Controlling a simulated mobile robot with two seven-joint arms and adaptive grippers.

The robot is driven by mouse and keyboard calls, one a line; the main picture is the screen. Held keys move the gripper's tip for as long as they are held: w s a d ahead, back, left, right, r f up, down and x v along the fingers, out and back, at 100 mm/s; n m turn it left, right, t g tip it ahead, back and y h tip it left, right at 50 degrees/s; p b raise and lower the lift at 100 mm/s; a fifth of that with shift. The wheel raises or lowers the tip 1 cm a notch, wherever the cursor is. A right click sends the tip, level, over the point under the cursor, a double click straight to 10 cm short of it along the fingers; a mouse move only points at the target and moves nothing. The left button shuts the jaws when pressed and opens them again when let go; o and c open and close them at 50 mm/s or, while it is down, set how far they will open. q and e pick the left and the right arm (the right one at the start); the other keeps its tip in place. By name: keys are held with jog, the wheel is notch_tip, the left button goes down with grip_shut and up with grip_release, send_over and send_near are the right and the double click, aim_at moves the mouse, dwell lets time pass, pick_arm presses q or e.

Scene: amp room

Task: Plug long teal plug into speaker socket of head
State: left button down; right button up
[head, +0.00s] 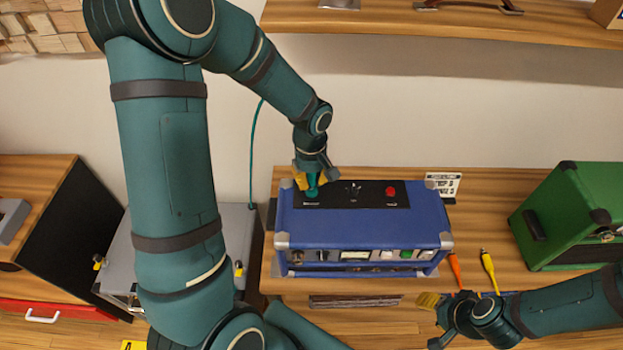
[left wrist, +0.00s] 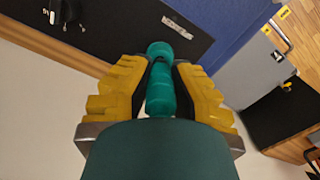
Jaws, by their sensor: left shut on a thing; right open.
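The head is a blue amplifier box (head: 360,228) with a black panel (head: 365,193) on top and controls on its front. My left gripper (head: 312,184) is over the left end of that black panel. It is shut on the teal plug (head: 312,188), which points down toward the panel. In the left wrist view the teal plug (left wrist: 160,85) lies between the yellow fingers, its tip close to the black panel (left wrist: 100,30). I cannot tell whether the tip is in a socket. My right gripper (head: 436,318) is open and empty at the front right of the wooden bench.
An orange plug (head: 455,268) and a yellow plug (head: 489,268) lie right of the head, near my right gripper. A green amplifier (head: 575,215) stands at the right. A grey case (head: 185,245) stands at the left. A shelf (head: 440,22) hangs above. A small sign (head: 444,185) stands behind the head.

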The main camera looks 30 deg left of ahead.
pick_arm(q)
jog(key=shift+f+b, duration=0.55)
jog(key=shift+b, duration=0.1)
dwell(0.9)
jog(key=c, duration=1)
grip_release()
jog(key=shift+r, duration=0.1)
